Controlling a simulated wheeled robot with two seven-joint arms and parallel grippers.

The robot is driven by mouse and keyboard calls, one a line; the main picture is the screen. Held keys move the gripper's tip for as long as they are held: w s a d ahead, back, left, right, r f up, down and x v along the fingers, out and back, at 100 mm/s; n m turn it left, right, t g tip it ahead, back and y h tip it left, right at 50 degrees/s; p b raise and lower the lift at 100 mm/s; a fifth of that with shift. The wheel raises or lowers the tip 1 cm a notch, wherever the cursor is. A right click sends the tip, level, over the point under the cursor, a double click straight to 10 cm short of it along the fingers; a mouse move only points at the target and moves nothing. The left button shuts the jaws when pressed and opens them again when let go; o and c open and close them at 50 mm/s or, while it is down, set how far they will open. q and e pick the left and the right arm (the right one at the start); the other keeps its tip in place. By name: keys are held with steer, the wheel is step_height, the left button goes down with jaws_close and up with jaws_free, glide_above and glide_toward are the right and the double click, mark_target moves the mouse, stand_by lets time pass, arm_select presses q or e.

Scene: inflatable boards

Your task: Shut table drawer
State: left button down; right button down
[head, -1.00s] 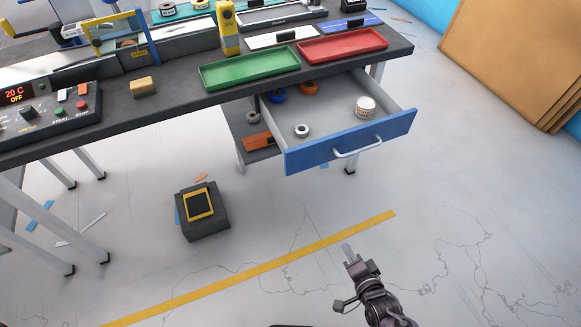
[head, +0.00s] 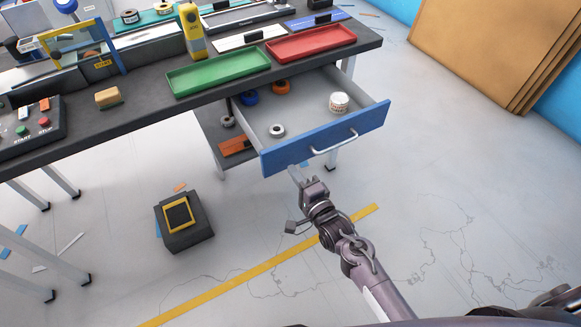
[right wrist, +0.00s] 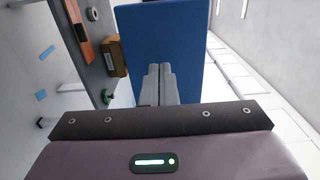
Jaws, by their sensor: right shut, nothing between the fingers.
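The table drawer (head: 277,156) is pulled out from under the dark table top, its blue front facing me with a pale bar handle (head: 335,145). My right gripper (head: 297,174) is shut and empty, just below and in front of the drawer front's left part. In the right wrist view its fingers (right wrist: 159,84) point at the blue drawer front (right wrist: 165,35); I cannot tell whether they touch it. My left gripper is not in view.
The table top (head: 130,118) carries a green tray (head: 220,72), a red tray (head: 310,42) and tools. A dark box (head: 183,222) with a yellow-framed top stands on the floor at left. Cardboard sheets (head: 490,45) lean at the upper right. The floor right of the drawer is open.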

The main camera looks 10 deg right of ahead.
steer(key=shift+x, duration=1.3)
